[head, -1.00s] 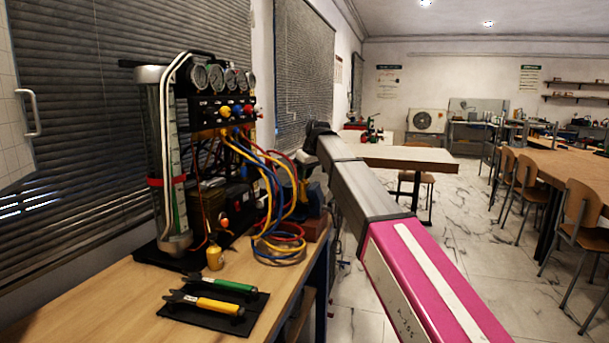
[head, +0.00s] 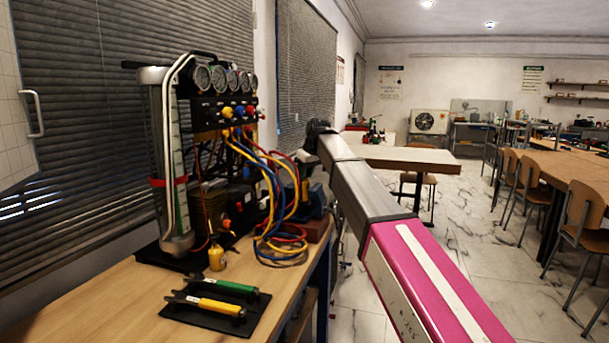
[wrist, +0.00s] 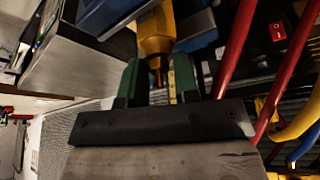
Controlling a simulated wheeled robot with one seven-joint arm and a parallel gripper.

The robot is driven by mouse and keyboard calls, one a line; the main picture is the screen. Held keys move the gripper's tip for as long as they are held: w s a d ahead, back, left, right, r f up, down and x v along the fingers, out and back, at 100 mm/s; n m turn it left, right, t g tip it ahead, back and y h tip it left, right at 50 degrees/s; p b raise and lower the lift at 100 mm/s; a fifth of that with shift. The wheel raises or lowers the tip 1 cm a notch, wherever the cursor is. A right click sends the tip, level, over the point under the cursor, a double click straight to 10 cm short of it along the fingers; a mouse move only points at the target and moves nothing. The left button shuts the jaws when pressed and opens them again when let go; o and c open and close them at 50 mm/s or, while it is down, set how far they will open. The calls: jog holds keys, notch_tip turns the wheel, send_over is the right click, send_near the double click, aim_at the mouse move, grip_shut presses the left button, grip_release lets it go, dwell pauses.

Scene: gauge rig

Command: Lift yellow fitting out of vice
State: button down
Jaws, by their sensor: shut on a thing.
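The yellow fitting (wrist: 156,32) shows at the top middle of the wrist view, with a narrower brownish tip pointing down in the picture. Blue parts of the vice (wrist: 195,24) lie on both sides of it. I cannot tell whether the vice still grips it. My gripper (wrist: 157,80), with green finger pads, is shut on the fitting, one finger on each side near its tip.
Red, blue and yellow hoses (head: 273,190) hang from the gauge rig (head: 228,112) close beside the vice; a red hose (wrist: 238,45) runs right of my gripper.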

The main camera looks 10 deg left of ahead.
jog(key=shift+r, duration=4.05)
